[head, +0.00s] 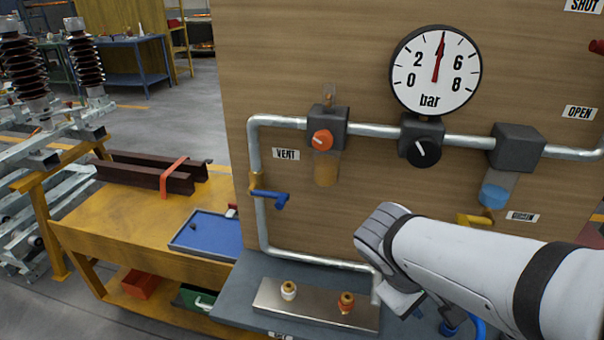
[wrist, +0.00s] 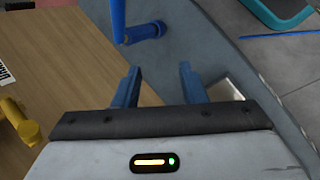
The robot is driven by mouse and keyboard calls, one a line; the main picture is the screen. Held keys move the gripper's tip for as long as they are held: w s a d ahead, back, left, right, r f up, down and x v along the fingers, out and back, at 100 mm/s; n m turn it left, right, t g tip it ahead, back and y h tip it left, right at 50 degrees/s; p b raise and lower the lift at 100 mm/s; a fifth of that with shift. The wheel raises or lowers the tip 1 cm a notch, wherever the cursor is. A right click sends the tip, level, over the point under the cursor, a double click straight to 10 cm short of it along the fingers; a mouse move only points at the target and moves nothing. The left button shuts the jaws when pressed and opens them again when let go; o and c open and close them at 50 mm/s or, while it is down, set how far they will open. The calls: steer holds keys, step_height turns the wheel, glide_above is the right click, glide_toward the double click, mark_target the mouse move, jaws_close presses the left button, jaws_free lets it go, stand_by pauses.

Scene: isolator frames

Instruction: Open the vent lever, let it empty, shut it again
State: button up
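The vent lever (head: 272,197) is a blue handle on a brass-yellow valve on the vertical pipe at the left of the panel, below the VENT label (head: 286,154). Its handle points right, across the pipe. The pressure gauge (head: 436,70) has its red needle almost straight up, between 2 and 6 bar. My gripper (wrist: 158,70) is open, its two blue fingers apart with nothing between them.
A blue fitting (wrist: 145,31) lies beyond my fingers in the wrist view, and a yellow valve part (wrist: 20,120) is at the left. A metal plate (head: 270,294) with two small fittings lies on the grey shelf below the pipe. A blue tray (head: 214,239) stands further left.

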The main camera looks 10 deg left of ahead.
steer(key=w+a+r+n+t+h, duration=0.2)
steer(key=w+a+n+t, duration=0.1)
steer(key=w+a+n, duration=0.15)
steer(key=n+t+y+b, duration=0.2)
steer(key=n+t+y, duration=0.4)
steer(key=n+t, duration=0.6)
glide_toward(283, 199)
steer(key=w, duration=0.4)
steer(key=shift+f, duration=0.4)
steer(key=shift+w+d+p, duration=0.2)
steer(key=shift+w, duration=1.75)
steer(key=shift+w+d+p, duration=0.2)
steer(key=shift+w, duration=1.75)
jaws_close()
